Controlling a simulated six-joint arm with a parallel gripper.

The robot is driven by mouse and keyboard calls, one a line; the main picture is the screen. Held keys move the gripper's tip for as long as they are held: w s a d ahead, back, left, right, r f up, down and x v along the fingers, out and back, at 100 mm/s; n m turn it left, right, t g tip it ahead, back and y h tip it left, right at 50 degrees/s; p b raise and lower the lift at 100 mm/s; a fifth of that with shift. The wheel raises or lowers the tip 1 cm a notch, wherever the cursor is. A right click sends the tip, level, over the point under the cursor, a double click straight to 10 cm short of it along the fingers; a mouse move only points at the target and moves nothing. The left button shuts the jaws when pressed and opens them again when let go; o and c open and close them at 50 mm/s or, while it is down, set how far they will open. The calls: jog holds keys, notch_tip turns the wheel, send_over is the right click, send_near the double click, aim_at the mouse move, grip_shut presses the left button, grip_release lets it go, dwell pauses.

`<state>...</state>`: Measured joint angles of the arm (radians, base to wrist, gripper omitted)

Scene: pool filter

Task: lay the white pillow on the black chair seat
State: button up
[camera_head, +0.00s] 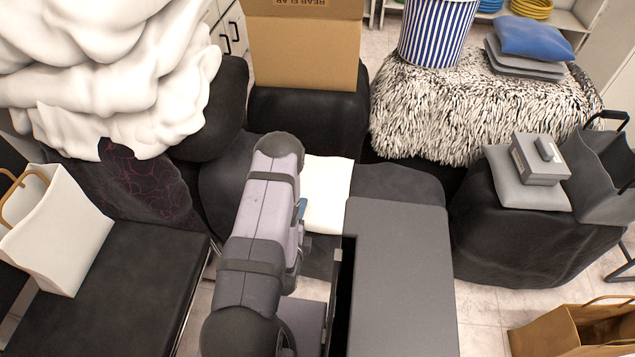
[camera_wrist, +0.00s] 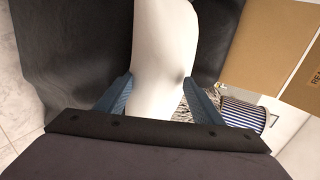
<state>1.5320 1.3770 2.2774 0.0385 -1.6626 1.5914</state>
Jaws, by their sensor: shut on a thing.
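My gripper (camera_wrist: 160,95) is shut on the white pillow (camera_wrist: 162,55), with one blue finger on each side of it. In the head view the white pillow (camera_head: 328,195) shows just right of my arm, partly hidden by it. One blue fingertip shows at its left edge; the rest of my gripper is hidden. The pillow is in front of a dark padded surface (camera_head: 400,184), which looks like the black chair seat; I cannot tell whether they touch. In the wrist view black surfaces (camera_wrist: 60,50) lie beyond the pillow on both sides.
A cardboard box (camera_head: 305,50) stands on a black seat behind. A grey block (camera_head: 400,275) is right of my arm. A white bag (camera_head: 58,235) stands on a black bench (camera_head: 120,280) at left. A grey cushion (camera_head: 505,180) bearing a grey device (camera_head: 538,160) lies on another black seat (camera_head: 500,235).

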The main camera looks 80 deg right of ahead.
jog(key=c, duration=1.1)
jog(key=shift+r, duration=0.2)
jog(key=shift+r+p, duration=1.85)
jog(key=shift+r, duration=0.05)
jog(key=shift+d+r+p+v, duration=0.1)
jog(key=shift+r+p+v, duration=0.1)
jog(key=shift+p+v, duration=0.7)
jog(key=shift+d+r+p+v, duration=0.1)
jog(key=shift+r+p+v, duration=0.2)
jog(key=shift+v, duration=0.95)
jog(key=shift+d+r+p+v, duration=0.1)
jog(key=shift+p+v, duration=0.6)
jog(key=shift+v, duration=0.4)
